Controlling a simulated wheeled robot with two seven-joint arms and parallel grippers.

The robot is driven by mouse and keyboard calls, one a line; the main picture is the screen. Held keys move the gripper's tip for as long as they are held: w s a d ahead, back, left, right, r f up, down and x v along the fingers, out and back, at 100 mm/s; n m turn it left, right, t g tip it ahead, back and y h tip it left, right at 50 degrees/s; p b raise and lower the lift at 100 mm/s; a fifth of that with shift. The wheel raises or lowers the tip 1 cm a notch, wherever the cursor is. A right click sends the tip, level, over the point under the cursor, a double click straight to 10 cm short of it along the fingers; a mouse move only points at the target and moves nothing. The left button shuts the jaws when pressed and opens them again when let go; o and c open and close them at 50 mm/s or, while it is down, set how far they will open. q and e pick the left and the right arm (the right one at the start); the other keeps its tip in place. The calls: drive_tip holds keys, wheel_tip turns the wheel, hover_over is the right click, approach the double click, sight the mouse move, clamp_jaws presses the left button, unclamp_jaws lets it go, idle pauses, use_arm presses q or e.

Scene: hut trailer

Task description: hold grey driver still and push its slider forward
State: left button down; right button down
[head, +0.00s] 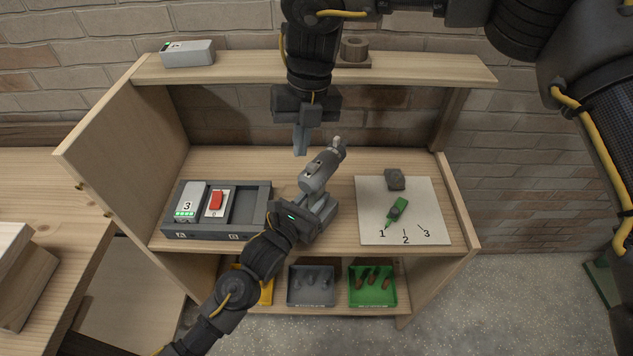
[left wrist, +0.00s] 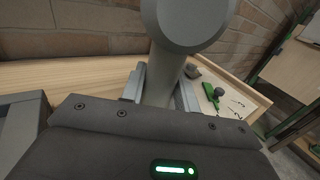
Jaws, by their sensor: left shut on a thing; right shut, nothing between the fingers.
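The grey driver (head: 322,168) is above the middle of the wooden shelf, its body tilted with the narrow end pointing up and to the right in the head view. My left gripper (head: 319,203) is shut on its handle; in the left wrist view the handle (left wrist: 163,80) stands between the fingers, with the round grey end (left wrist: 188,20) above. A small mark shows on the driver's upper side, but I cannot tell whether it is the slider. My right gripper (head: 300,152) is shut and empty, pointing down near the driver's upper left side. I cannot tell whether it touches.
A charger tray (head: 252,207) with a grey block and a red switch is left. A white numbered card (head: 433,213) with a green tool (head: 398,212) and grey lump (head: 395,179) is right. Coloured bins (head: 312,285) sit below. The upper shelf (head: 420,68) runs behind my right gripper.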

drive_tip(key=s+a+f+n+g+y, duration=0.35)
drive_tip(key=s+f+y, duration=0.25)
drive_tip(key=s+y, duration=0.2)
use_arm(q)
drive_tip(key=shift+d, duration=0.1)
use_arm(e)
drive_tip(key=w+d+f+m+t+y, duration=0.1)
drive_tip(key=d+f+m+t+y, duration=0.1)
drive_tip(key=d+m+t+y, duration=0.6)
drive_tip(key=d+m, duration=0.1)
drive_tip(key=d, duration=0.5)
drive_tip(key=shift+w+f+t, duration=0.25)
drive_tip(key=shift+w+t, duration=0.1)
